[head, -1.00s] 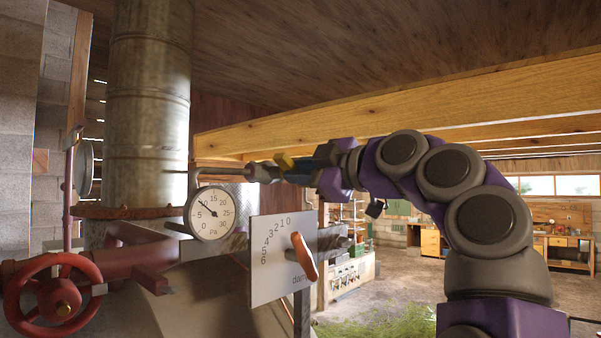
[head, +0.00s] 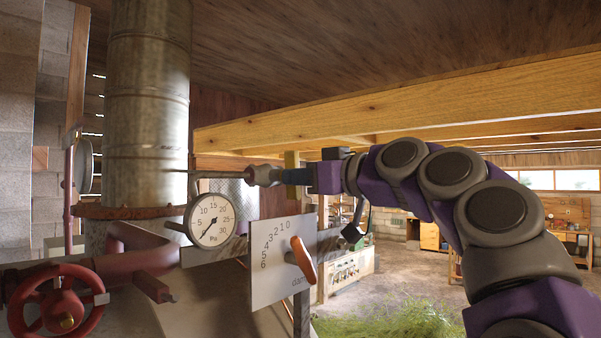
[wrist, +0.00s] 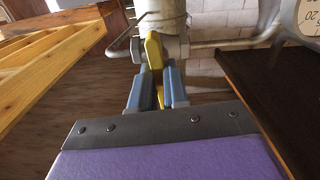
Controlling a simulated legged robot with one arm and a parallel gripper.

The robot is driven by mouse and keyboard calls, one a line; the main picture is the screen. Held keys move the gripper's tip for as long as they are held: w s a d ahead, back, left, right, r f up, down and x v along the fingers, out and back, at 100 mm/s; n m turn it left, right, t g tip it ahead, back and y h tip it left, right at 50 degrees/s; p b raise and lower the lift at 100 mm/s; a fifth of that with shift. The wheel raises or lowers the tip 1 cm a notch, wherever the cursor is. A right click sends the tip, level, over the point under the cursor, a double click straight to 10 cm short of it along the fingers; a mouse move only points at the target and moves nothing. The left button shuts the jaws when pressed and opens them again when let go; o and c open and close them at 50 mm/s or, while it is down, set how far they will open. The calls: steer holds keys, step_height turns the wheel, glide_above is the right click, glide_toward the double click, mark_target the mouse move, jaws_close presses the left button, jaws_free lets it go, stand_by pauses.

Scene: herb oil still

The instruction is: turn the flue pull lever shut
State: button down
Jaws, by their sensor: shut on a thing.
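The yellow flue pull lever (wrist: 154,52) sits on a grey valve body on a thin pipe in the wrist view. It points back toward me, crosswise to the pipe. My gripper (wrist: 157,90) has its blue fingers shut on the lever. In the head view my gripper (head: 290,176) is at the grey valve body (head: 262,175), right of the flue.
The metal flue (head: 148,110) stands at left. A damper plate (head: 268,262) with an orange handle (head: 303,259) is below the gripper. A red handwheel (head: 62,310) is at lower left. A wooden beam (head: 400,105) runs overhead. Open floor lies at right.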

steer(key=shift+f+m, duration=0.1)
steer(key=shift+m, duration=0.5)
steer(key=c, duration=1.1)
jaws_free()
steer(key=shift+w, duration=0.25)
steer(key=shift+s+a, duration=0.1)
steer(key=shift+s, duration=0.05)
steer(key=shift+s, duration=0.1)
steer(key=b+v, duration=0.2)
steer(key=v, duration=1.5)
steer(key=shift+d, duration=0.3)
steer(key=shift+a, duration=0.1)
